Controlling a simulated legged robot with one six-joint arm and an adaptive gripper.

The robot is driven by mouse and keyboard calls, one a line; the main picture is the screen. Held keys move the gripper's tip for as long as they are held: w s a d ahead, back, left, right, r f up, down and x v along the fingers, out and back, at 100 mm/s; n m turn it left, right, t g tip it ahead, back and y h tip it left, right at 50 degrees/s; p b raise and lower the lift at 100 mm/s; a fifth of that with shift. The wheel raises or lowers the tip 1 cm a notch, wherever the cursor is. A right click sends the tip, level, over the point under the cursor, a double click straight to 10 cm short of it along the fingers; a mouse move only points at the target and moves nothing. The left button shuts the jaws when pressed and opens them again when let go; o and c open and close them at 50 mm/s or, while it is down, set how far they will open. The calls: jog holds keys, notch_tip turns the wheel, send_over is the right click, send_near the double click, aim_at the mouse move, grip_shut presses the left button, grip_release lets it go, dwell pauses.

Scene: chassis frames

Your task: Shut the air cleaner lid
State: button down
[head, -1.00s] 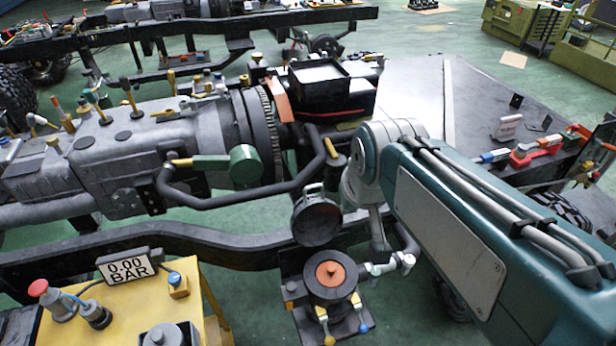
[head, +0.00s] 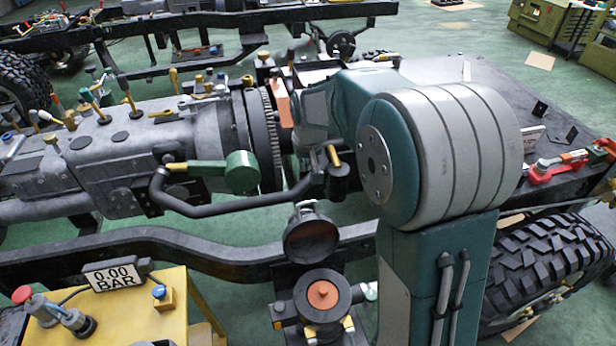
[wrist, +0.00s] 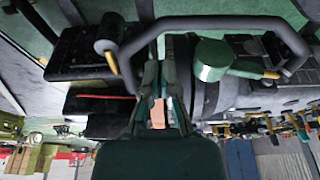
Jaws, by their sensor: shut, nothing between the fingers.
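The air cleaner is a dark round canister (head: 345,300) with an orange middle, low at the centre of the head view. Its round dark lid (head: 312,240) stands tilted up at the back edge, open. My gripper (wrist: 161,78) shows in the wrist view, shut and empty, pointing toward the engine and the curved dark pipe. In the head view my arm hides most of it. The air cleaner and lid cannot be made out in the wrist view.
A curved dark pipe (head: 230,205) with a green cylinder (head: 240,172) lies behind the lid. A black chassis rail (head: 150,243) runs behind the canister. A yellow stand (head: 180,315) with a gauge (head: 112,275) is at left. A large tyre (head: 550,265) is at right.

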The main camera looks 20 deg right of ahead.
jog(key=f, duration=0.8)
jog(key=shift+s+a+f, duration=0.2)
jog(key=shift+s+f, duration=0.05)
jog(key=shift+s, duration=0.15)
jog(key=shift+s+a, duration=0.15)
jog(key=shift+s, duration=0.3)
jog(key=shift+d, duration=0.25)
